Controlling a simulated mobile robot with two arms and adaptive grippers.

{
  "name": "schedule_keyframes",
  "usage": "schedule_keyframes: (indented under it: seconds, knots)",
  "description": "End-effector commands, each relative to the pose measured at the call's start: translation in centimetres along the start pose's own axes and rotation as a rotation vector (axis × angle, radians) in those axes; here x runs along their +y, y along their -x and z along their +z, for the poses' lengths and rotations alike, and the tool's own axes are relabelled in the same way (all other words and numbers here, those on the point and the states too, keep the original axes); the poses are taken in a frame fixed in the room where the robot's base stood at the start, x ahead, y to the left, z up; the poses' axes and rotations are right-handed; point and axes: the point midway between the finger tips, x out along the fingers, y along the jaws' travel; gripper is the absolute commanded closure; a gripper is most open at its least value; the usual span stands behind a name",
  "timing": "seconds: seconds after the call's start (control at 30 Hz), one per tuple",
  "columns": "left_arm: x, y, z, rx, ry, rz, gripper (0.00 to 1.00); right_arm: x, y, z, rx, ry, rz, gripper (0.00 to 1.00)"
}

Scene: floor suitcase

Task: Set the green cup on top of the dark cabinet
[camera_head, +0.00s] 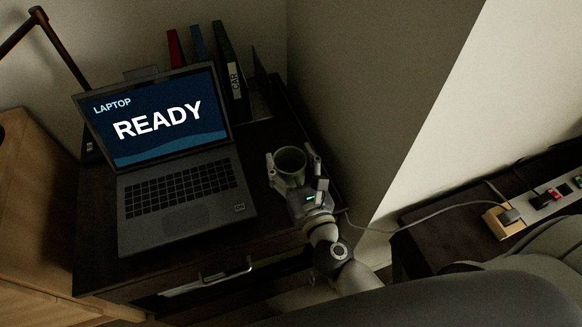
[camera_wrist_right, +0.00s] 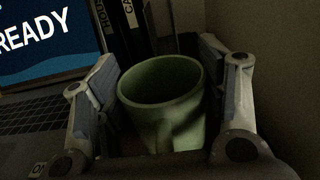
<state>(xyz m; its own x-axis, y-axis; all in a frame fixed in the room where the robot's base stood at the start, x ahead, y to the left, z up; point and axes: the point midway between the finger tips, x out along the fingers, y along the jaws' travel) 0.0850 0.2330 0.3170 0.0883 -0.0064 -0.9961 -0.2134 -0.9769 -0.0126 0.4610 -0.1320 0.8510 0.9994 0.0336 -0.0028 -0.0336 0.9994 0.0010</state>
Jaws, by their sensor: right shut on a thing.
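The green cup (camera_head: 290,162) is upright between the fingers of my right gripper (camera_head: 294,170) in the head view, over the right part of the dark cabinet (camera_head: 105,275). In the right wrist view the green cup (camera_wrist_right: 162,98) shows its open rim and a handle facing the camera. The fingers of my right gripper (camera_wrist_right: 160,105) stand on both sides of the cup, shut on it. Whether the cup's base touches the cabinet top is hidden. My left gripper is not in view.
An open laptop (camera_head: 180,205) takes up the left and middle of the cabinet top. Binders (camera_head: 228,65) stand behind it. A wall (camera_head: 340,110) rises close on the right. A low dark surface (camera_head: 440,205) with a power strip (camera_head: 545,205) and cable lies at right.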

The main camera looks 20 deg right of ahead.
Motion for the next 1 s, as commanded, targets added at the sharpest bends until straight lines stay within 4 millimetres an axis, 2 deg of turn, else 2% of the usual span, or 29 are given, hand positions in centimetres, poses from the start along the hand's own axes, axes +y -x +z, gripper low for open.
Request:
schedule_keyframes:
  seconds: [0.07,0.5,0.53,0.67,1.0]
  knots:
    - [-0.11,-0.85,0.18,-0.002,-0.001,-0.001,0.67,-0.01,-0.02,-1.03,-0.003,0.001,0.000,0.68]
    - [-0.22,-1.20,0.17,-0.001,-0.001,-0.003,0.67,-0.03,0.00,-1.51,-0.003,0.000,0.000,0.68]
    - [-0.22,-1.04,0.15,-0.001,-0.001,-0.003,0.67,-0.03,0.02,-1.43,-0.002,0.000,0.000,0.31]
    - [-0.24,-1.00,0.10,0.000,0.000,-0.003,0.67,-0.04,0.02,-1.41,-0.001,0.000,0.000,0.15]
    - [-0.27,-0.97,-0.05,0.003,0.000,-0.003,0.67,-0.04,0.03,-1.37,-0.001,0.000,0.000,0.14]
